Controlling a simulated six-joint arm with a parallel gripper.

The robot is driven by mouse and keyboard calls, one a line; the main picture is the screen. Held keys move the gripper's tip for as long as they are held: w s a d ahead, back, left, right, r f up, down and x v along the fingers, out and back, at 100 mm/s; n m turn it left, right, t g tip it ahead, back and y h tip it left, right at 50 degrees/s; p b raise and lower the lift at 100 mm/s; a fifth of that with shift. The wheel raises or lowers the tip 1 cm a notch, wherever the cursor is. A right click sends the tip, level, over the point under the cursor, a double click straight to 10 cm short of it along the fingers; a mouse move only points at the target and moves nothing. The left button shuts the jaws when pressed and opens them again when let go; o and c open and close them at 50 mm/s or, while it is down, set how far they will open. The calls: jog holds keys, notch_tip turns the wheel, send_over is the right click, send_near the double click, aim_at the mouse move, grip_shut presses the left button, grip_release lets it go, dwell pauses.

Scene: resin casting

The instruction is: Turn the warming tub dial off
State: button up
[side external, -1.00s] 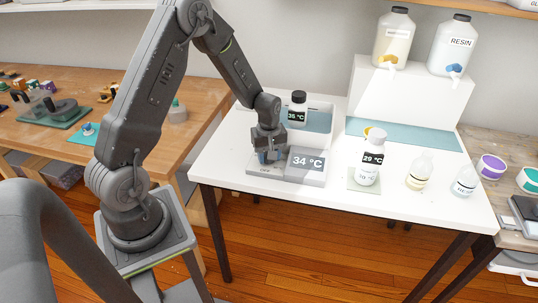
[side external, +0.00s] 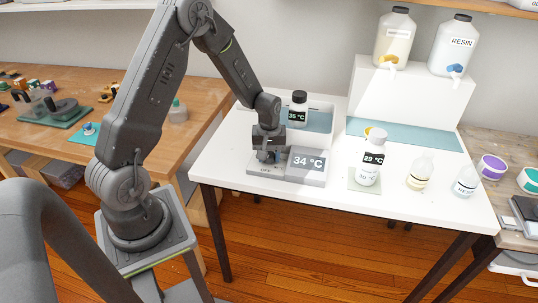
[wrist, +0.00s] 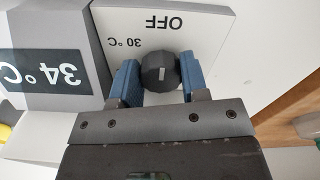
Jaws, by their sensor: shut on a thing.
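The warming tub dial (wrist: 158,72) is a dark round knob on a pale control panel (wrist: 205,50). My gripper (wrist: 156,80) is shut on it, with a blue finger pad on either side. The white mark on the dial runs roughly up and down in the wrist view, in line with the OFF label. The 30 °C label is off to the left. My gripper (side external: 268,157) covers the dial in the side external view. The display (side external: 307,162) reads 34 °C. Behind it is the warming tub (side external: 320,119), with a dark-capped bottle (side external: 298,105) labelled 35 °C.
A bottle (side external: 370,175) labelled 29 °C stands on a pad right of the display. Two large dispensing bottles (side external: 393,40) (side external: 454,48) sit on a white riser (side external: 412,95) behind.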

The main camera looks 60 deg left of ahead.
aim_at(269, 155)
jog(key=o, duration=0.9)
jog(key=shift+o, duration=0.2)
notch_tip(269, 155, up, 14)
jog(key=shift+f, duration=0.1)
jog(key=s+d+r+m+t, duration=0.3)
jog(key=s+d+r+m, duration=0.35)
jog(key=d+r, duration=0.35)
jog(key=s+d+r+m+t, duration=0.2)
jog(key=s+d+m, duration=0.3)
jog(key=s, duration=0.7)
jog(key=shift+d+r+t, duration=0.3)
jog(key=shift+d+r, duration=0.25)
jog(key=shift+d, duration=0.3)
